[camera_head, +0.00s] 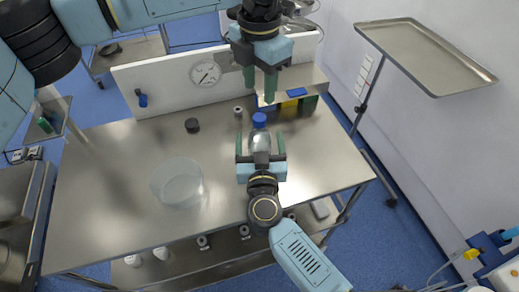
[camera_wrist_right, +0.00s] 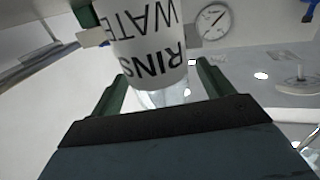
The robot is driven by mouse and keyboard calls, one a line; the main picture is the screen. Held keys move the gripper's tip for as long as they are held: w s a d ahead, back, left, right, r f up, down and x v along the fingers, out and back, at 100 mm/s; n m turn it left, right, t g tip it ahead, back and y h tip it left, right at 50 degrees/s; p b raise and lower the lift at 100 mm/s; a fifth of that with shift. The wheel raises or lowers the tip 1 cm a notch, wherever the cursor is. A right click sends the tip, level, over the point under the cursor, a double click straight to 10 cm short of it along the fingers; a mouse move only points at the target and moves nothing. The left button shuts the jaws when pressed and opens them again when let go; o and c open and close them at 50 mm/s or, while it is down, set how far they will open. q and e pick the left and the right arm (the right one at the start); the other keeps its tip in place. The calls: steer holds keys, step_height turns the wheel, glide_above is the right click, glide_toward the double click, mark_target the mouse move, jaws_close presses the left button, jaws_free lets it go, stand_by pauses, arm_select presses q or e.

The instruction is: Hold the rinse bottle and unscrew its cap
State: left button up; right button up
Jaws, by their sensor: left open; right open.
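The rinse bottle (camera_head: 260,138) stands upright on the steel table, clear with a blue cap (camera_head: 259,119) on top. In the right wrist view its white label (camera_wrist_right: 148,40) reads "RINS WATE" upside down. My right gripper (camera_head: 260,146) is open, with its green fingers on either side of the bottle; I cannot tell whether they touch it. My left gripper (camera_head: 260,88) is open and empty, pointing down above and behind the cap. The cap is out of sight in the right wrist view.
A clear round bowl (camera_head: 177,183) stands left on the table (camera_head: 110,190). A black round object (camera_head: 192,125) and a small grey-topped item (camera_head: 238,111) lie behind it. Coloured boxes (camera_head: 292,103) sit under a rear shelf. A tray stand (camera_head: 425,52) is at right.

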steer(key=shift+w+a, duration=0.1)
steer(key=shift+w, duration=1.1)
